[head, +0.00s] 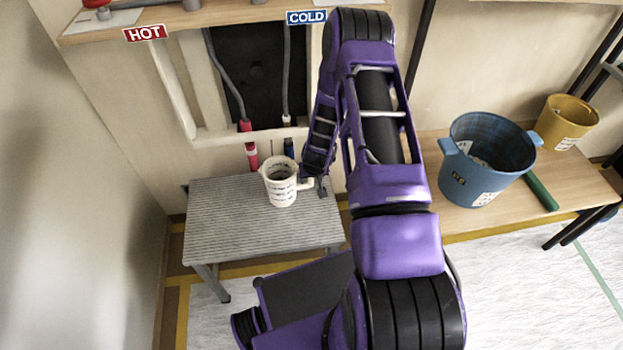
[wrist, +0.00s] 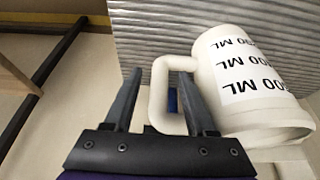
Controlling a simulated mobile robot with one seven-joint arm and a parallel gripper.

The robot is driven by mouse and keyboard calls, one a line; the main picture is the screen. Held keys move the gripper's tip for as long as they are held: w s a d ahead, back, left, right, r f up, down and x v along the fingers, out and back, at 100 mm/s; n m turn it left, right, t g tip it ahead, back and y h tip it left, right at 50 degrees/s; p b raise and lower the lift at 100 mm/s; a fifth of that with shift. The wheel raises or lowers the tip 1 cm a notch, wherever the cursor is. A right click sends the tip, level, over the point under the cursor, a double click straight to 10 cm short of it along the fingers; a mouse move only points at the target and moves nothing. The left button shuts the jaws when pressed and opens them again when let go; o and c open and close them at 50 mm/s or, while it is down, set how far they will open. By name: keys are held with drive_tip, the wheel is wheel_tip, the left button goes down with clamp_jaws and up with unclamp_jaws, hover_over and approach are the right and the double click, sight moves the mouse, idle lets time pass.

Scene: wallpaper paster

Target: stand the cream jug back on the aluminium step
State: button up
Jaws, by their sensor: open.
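The cream jug (head: 279,188) stands upright on the ridged aluminium step (head: 222,215), towards the step's right side. Its handle points right, to my gripper (head: 322,187). In the wrist view, my gripper (wrist: 160,80) is open. The outer bar of the jug's handle shows between its two fingers, and the right finger overlaps the handle's opening. The jug's body (wrist: 245,85), with black ML markings, is right of the fingers. I cannot tell whether either finger touches the handle. The step's ridged top (wrist: 150,35) lies behind the jug.
A low wooden bench (head: 470,220) at the right carries a blue bucket (head: 485,165), a yellow bucket (head: 567,125) and a green roll (head: 541,191). Pipes run down the wall niche behind the step. The step's left part is bare.

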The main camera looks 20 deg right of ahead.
drive_tip(key=p+v, duration=0.2)
drive_tip(key=v, duration=0.9)
drive_tip(key=shift+r, duration=0.45)
